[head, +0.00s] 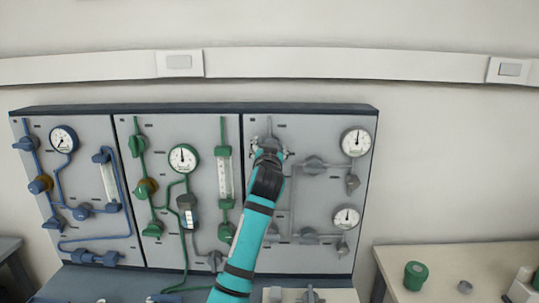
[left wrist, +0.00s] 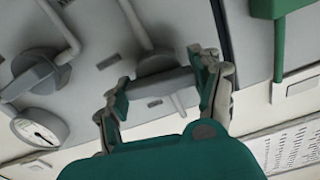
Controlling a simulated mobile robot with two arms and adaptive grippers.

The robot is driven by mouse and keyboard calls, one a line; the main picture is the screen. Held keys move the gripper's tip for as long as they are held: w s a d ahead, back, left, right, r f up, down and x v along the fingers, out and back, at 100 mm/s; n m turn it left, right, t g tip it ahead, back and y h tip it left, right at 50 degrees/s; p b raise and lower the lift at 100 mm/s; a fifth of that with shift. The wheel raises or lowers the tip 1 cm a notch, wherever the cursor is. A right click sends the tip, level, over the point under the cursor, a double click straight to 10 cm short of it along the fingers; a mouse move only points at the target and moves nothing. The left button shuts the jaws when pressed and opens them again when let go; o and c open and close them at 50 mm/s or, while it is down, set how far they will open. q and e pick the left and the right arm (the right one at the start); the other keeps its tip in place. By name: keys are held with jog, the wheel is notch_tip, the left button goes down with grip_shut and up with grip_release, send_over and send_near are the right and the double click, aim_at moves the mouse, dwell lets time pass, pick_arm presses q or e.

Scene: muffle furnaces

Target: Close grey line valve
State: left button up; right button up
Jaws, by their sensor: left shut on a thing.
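The grey line runs on the right-hand panel (head: 330,190), with grey pipes and grey valves. My left gripper (head: 269,153) reaches up to the valve at that panel's upper left, and the hand mostly hides this valve in the head view. In the left wrist view, the grey valve handle (left wrist: 165,83) is a bar lying between the fingers of my left gripper (left wrist: 160,86). One finger is at each end of the bar, and the gripper is shut on it. My right gripper is not in view.
Another grey valve (head: 314,163) sits right of the hand, with gauges (head: 355,142) beyond it. The green flow tube (head: 225,175) stands close on the left. A side table (head: 450,258) at right holds a green jar (head: 415,275).

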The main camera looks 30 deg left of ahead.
pick_arm(q)
jog(key=shift+f+n+b, duration=0.15)
jog(key=shift+n+b, duration=0.15)
jog(key=shift+n, duration=0.6)
jog(key=o, duration=1.2)
jog(key=v, duration=1.2)
